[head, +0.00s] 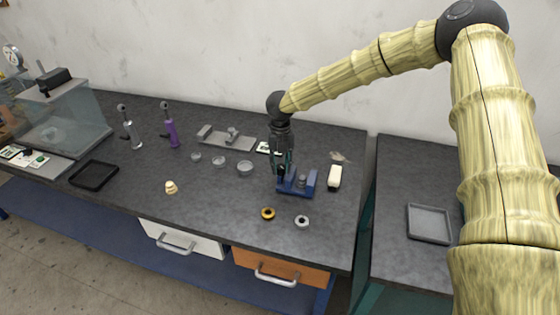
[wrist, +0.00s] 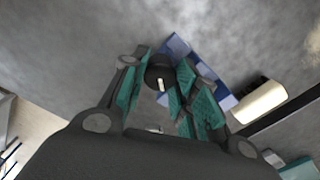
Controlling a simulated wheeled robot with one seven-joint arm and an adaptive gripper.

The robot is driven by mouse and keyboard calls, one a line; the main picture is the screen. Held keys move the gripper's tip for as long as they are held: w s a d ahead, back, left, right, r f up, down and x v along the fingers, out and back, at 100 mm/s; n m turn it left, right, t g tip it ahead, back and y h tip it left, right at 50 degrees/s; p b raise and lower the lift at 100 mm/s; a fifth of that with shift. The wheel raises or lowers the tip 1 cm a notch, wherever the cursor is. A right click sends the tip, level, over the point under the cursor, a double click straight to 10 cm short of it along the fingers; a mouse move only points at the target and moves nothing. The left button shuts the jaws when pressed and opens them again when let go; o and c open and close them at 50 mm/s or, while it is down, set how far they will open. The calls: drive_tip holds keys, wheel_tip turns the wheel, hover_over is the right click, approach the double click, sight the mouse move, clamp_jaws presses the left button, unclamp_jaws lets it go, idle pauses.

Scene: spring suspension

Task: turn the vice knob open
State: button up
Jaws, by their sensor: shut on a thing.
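A blue vice (head: 300,183) stands on the dark bench top, right of its middle. It also shows in the wrist view (wrist: 176,46), partly hidden behind my fingers. Its dark round knob (wrist: 158,72) with a pale bar lies between my fingertips in the wrist view. My gripper (head: 281,170) points down at the vice's left end, its green-padded fingers on either side of the knob. It is shut on the knob. In the head view the fingers mostly hide the knob.
A cream block (head: 335,177) stands just right of the vice. An orange ring (head: 268,213) and a grey ring (head: 302,221) lie in front of it. Small metal cups (head: 245,168) and a grey fixture (head: 228,138) are to the left. The front middle is mostly clear.

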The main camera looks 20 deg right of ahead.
sight(281, 165)
drive_tip(key=n+p, duration=0.2)
drive_tip(key=n, duration=0.3)
drive_tip(key=shift+w, duration=0.1)
drive_tip(key=shift+n+p, duration=0.75)
drive_tip(key=shift+n, duration=1.65)
drive_tip(key=o, duration=1)
drive_tip(key=shift+w, duration=0.1)
wheel_tip(281, 165, up, 12)
drive_tip(key=shift+f, duration=0.1)
